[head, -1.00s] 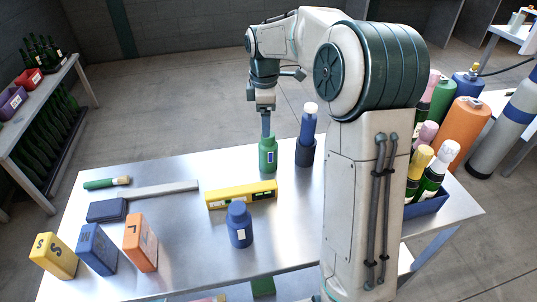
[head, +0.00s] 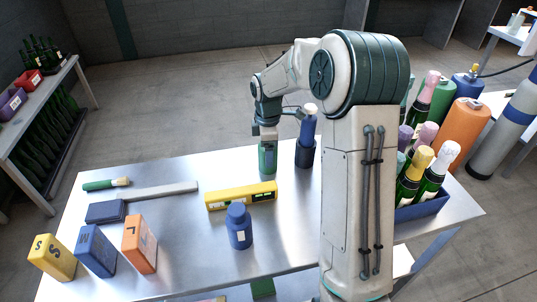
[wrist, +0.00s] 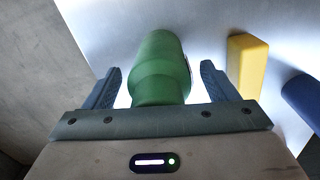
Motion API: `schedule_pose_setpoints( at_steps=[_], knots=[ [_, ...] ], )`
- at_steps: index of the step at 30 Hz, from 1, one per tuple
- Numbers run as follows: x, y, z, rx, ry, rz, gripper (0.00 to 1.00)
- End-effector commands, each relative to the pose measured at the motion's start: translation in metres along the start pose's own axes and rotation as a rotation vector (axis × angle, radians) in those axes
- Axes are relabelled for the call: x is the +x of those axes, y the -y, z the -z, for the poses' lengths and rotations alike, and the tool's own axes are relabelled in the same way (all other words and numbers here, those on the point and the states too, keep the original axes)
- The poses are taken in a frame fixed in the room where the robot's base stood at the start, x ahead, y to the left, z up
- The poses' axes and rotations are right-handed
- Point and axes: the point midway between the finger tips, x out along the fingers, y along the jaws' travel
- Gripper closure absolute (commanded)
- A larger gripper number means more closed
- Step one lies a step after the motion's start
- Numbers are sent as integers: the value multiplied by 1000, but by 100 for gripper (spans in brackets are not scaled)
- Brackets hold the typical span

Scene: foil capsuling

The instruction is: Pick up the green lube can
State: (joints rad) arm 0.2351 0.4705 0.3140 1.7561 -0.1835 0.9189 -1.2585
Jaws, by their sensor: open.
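The green lube can (head: 268,165) stands upright near the far edge of the metal table, its upper part hidden by my gripper in the head view. In the wrist view the green can (wrist: 160,70) lies between the two blue fingers of my gripper (wrist: 165,85), with a gap on each side. My gripper (head: 266,150) also shows in the head view, pointing down over the can. It is open and holds nothing.
A blue bottle in a dark holder (head: 305,152) stands close to the right of the can. A yellow level (head: 241,195) and a blue bottle (head: 239,226) are nearer. Colored boxes (head: 96,250) stand front left. A crate of bottles (head: 428,207) is at right.

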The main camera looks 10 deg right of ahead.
Motion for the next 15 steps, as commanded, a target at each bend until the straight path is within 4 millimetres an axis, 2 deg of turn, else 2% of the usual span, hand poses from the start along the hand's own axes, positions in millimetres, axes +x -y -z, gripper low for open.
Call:
schedule_pose_setpoints(
  at_steps=[2, 9, 15],
  knots=[
    [0, 0, 0, 0, 0, 0, 20],
    [0, 0, 0, 0, 0, 0, 82],
    [-1, 0, 0, 0, 0, -2, 82]
  ],
)
